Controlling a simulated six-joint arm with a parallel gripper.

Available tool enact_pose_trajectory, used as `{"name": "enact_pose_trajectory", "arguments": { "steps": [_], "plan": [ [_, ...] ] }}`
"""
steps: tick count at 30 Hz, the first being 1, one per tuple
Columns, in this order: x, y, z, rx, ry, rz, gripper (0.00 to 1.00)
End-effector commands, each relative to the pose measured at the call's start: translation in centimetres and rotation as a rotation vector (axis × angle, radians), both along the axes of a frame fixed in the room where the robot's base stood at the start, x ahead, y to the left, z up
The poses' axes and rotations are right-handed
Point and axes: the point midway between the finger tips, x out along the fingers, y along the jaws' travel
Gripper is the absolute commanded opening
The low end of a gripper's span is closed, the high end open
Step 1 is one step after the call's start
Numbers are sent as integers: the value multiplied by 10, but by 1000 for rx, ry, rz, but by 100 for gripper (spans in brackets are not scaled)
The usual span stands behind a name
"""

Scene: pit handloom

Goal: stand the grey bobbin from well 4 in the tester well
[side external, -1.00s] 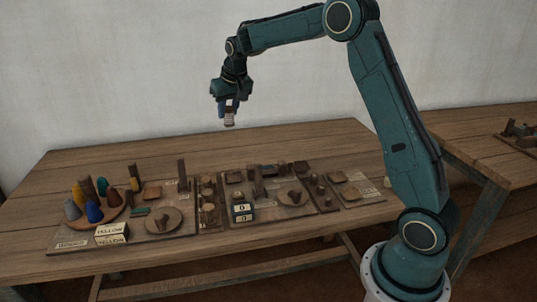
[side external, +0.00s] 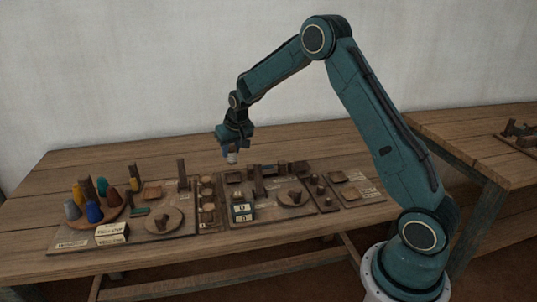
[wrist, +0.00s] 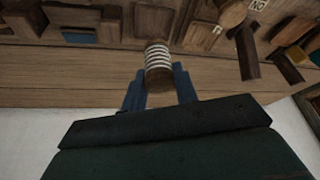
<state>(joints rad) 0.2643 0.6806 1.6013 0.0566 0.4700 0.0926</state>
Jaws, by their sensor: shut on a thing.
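My gripper (side external: 230,148) is shut on the grey bobbin (side external: 231,157) and holds it in the air above the boards on the table. In the wrist view the bobbin (wrist: 158,60) sits between the blue fingers of my gripper (wrist: 159,82), with pale thread wound around a brown wooden body. A narrow board with several small square wells (side external: 207,195) lies below and to the left of my gripper. I cannot tell which well is number 4, nor make out the tester well for certain.
A round tray (side external: 112,214) of coloured cones stands at the left, with lettered cards (side external: 111,229) in front. Upright posts (side external: 182,172) rise from the boards, and a round disc (side external: 294,198) lies at the middle right. The table's back (side external: 130,160) is clear.

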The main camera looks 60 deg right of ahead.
Motion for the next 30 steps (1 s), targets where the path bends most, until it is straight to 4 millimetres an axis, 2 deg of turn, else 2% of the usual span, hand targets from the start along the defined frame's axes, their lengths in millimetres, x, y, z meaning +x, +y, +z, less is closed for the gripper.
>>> {"name": "enact_pose_trajectory", "arguments": {
  "steps": [4,14,24,30],
  "plan": [
    [0,0,-18,0,0,0,8],
    [0,0,-26,0,0,0,8],
    [0,0,-60,0,1,0,8],
    [0,0,-66,0,-1,0,8]
  ]
}}
